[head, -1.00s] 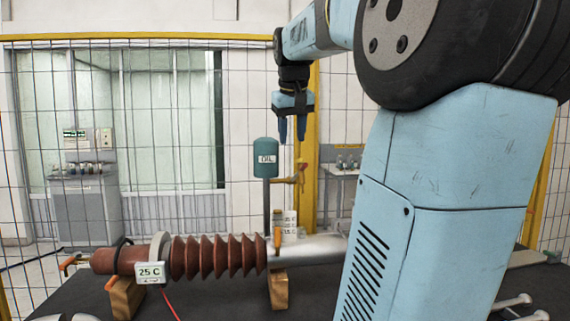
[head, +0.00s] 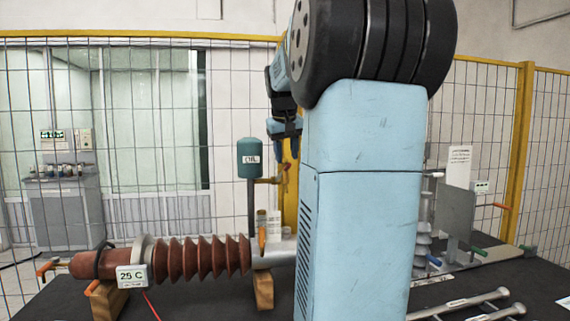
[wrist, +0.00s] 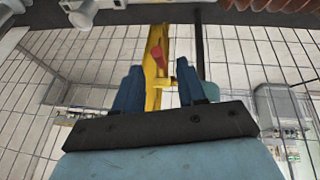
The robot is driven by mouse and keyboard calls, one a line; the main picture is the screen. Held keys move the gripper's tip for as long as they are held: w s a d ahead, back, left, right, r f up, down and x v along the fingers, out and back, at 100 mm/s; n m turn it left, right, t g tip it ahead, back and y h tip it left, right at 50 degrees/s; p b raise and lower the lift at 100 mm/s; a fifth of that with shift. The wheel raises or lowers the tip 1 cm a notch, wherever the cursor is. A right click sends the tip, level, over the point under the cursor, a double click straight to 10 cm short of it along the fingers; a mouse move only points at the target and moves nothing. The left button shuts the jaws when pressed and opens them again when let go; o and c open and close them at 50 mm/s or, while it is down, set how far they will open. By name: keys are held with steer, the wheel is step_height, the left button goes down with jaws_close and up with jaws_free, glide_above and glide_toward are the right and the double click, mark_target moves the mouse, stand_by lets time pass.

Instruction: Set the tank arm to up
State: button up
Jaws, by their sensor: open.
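The green tank (head: 249,157) labelled OIL stands on a dark post behind the brown bushing. A brass-coloured valve pipe (head: 267,181) runs right from below it to a small reddish arm (head: 286,174), whose exact angle is hard to tell against the yellow post. In the wrist view the red arm (wrist: 159,57) shows beyond the fingers, in front of the yellow post. The tank (wrist: 209,90) is mostly hidden behind the right finger there. My gripper (head: 286,150) points down, open and empty, above the arm in the head view. Its fingers (wrist: 160,88) are apart with nothing between them.
The ribbed brown bushing (head: 205,258) lies on wooden blocks (head: 263,291) on the dark table, with a 25 C display (head: 132,278) at its left. A wire fence (head: 110,130) stands behind. Metal rods (head: 470,302) and a grey plate (head: 456,213) are at the right.

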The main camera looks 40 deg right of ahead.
mark_target(287, 162)
steer(key=shift+x, duration=1.85)
jaws_close()
